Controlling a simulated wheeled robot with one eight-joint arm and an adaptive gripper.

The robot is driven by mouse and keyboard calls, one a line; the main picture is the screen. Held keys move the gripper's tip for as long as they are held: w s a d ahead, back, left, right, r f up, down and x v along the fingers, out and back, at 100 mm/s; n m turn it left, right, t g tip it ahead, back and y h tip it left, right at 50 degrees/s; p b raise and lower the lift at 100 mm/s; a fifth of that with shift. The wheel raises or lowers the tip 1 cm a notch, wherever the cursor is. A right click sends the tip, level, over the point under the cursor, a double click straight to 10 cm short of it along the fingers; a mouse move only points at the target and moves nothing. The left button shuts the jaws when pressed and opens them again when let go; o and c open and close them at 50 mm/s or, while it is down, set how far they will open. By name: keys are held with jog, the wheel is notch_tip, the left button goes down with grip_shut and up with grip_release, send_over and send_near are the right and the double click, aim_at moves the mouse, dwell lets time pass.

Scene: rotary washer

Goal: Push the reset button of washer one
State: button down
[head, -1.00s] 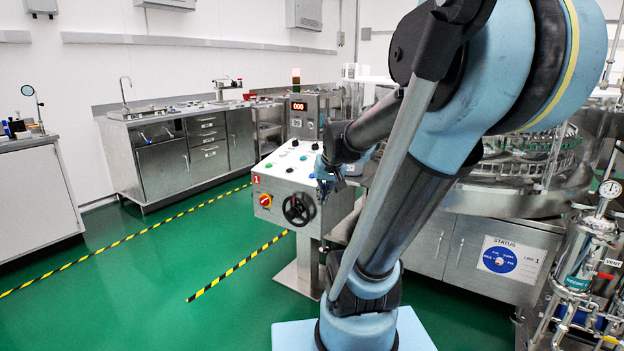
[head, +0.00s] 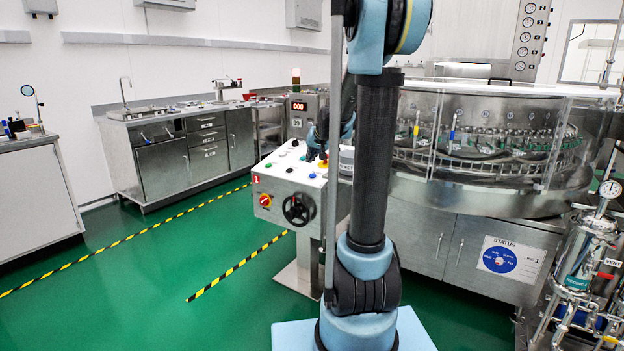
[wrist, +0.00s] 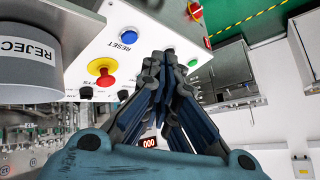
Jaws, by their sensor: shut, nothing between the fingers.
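The control box of washer one (head: 280,187) carries a red "1" label on its front and stands left of my arm in the head view. In the wrist view, the blue button marked RESET (wrist: 129,36) sits on its white top panel (wrist: 97,32). My gripper (wrist: 167,53) is shut and empty over the panel, its tips right of and below the blue button in the picture. The tips look apart from the blue button; their height above the panel is unclear. In the head view my gripper (head: 317,150) is small and dark above the panel's back part.
A red knob on a yellow base (wrist: 102,70) sits beside the reset button. A green button (wrist: 192,63) lies right of my fingertips. A grey REJECT container (wrist: 30,58) stands at left. A black handwheel (head: 299,209) is on the box front. The rotary washer (head: 480,150) stands behind.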

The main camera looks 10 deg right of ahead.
jog(key=t, duration=0.2)
send_over(313, 176)
jog(key=s+a, duration=0.1)
jog(key=a, duration=0.1)
jog(key=f, duration=0.1)
jog(key=shift+s+d+m, duration=0.1)
jog(key=shift+d+m, duration=0.15)
jog(key=shift+m, duration=0.15)
jog(key=shift+w+d+f, duration=0.25)
jog(key=shift+f, duration=1.15)
jog(key=shift+w+d+f, duration=0.25)
jog(key=shift+w+f, duration=0.05)
jog(key=shift+f, duration=1.1)
jog(key=shift+w+d+f, duration=0.25)
jog(key=shift+f, duration=1.15)
jog(key=shift+w+d+f, duration=0.15)
jog(key=shift+f, duration=0.6)
jog(key=shift+r, duration=0.1)
jog(key=shift+s+r, duration=0.2)
jog(key=shift+r, duration=0.5)
jog(key=shift+s+a+r, duration=0.15)
jog(key=shift+a+r, duration=0.05)
jog(key=shift+r, duration=0.6)
jog(key=shift+s+a+r, duration=0.15)
jog(key=shift+a+r, duration=0.05)
jog(key=shift+r, duration=0.65)
jog(key=shift+s+a+r, duration=0.15)
jog(key=shift+a+r, duration=0.05)
jog(key=shift+r, duration=0.6)
